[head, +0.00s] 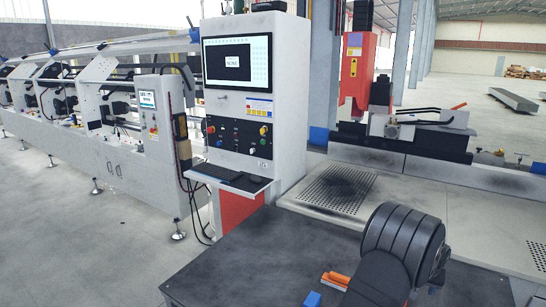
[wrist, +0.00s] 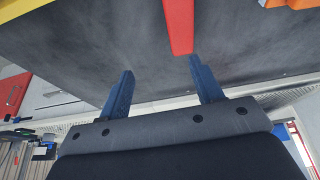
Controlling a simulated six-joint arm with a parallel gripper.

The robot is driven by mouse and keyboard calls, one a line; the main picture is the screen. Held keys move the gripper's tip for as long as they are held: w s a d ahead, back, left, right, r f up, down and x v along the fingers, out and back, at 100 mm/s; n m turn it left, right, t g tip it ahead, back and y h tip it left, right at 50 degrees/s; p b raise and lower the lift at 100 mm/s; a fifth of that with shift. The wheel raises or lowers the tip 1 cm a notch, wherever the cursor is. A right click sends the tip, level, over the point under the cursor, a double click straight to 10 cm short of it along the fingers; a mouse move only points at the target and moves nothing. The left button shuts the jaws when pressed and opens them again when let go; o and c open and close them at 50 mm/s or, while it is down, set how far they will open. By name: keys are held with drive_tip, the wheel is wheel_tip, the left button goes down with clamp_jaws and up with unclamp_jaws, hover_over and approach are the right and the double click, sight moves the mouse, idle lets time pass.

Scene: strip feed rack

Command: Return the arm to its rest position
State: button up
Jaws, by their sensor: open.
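In the wrist view my gripper (wrist: 160,66) is open, with its two blue fingers apart over a dark grey tabletop (wrist: 90,50). Nothing shows clasped between the fingers. A red strip-like piece (wrist: 179,25) reaches down from the top edge, its end close to the right fingertip. I cannot tell whether they touch. In the head view my dark arm stands at the lower right over the tabletop (head: 240,265); the fingers cannot be made out there.
An orange piece (head: 335,281) and a blue block (head: 312,299) lie on the tabletop beside my arm. A control cabinet (head: 290,100) with a screen and keyboard shelf (head: 228,178) stands behind. The tabletop's left part is clear.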

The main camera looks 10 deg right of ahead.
drive_tip(key=w+a+r+n, duration=0.1)
drive_tip(key=w+a+r, duration=0.1)
drive_tip(key=w+a, duration=0.65)
drive_tip(key=w+a+r+n, duration=0.15)
drive_tip(key=w+a, duration=0.45)
drive_tip(key=a, duration=0.6)
drive_tip(key=w+a+r, duration=0.1)
drive_tip(key=w+a, duration=0.1)
drive_tip(key=a, duration=0.8)
drive_tip(key=w+a+r+y, duration=0.1)
drive_tip(key=w+a+r, duration=0.1)
drive_tip(key=a, duration=0.9)
drive_tip(key=shift+w+a+r+n+t, duration=0.2)
drive_tip(key=shift+w+n+t, duration=0.1)
drive_tip(key=shift+w+n, duration=0.2)
drive_tip(key=s+d+f+m, duration=0.1)
drive_tip(key=s+d, duration=0.1)
drive_tip(key=d, duration=0.8)
drive_tip(key=s+d+f, duration=0.2)
drive_tip(key=d, duration=0.9)
drive_tip(key=shift+s+m, duration=0.35)
drive_tip(key=shift+s, duration=0.05)
